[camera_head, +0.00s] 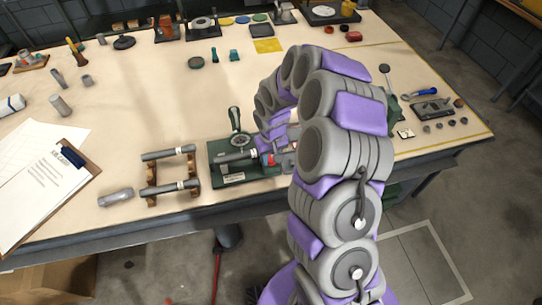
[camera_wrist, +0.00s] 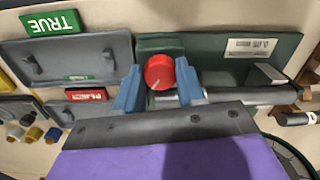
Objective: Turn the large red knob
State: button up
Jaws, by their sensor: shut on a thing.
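The large red knob (camera_wrist: 159,72) is round, with a pale pointer line on its face toward the lower left. It sits between the two blue fingers of my gripper (camera_wrist: 158,90), which are shut on its sides. In the head view a bit of the red knob (camera_head: 270,159) shows on the green casing (camera_head: 232,177), largely covered by my arm. The casing has a pale label and a grey rod (camera_wrist: 250,97) beside the knob in the wrist view.
A grey plate with a green TRUE label (camera_wrist: 50,22) and a small red label lies left of the casing in the wrist view. In the head view, a rod rack (camera_head: 168,173) and a clipboard (camera_head: 45,175) stand left, and tools (camera_head: 435,108) lie right.

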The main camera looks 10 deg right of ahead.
aim_at(271, 158)
jog(key=shift+d+r+p, duration=0.1)
jog(key=shift+p, duration=0.2)
jog(key=shift+w+m, duration=0.1)
jog(key=shift+m, duration=0.2)
jog(key=o, duration=1)
jog(key=shift+o, duration=0.2)
notch_tip(271, 158, up, 17)
jog(key=p, duration=0.3)
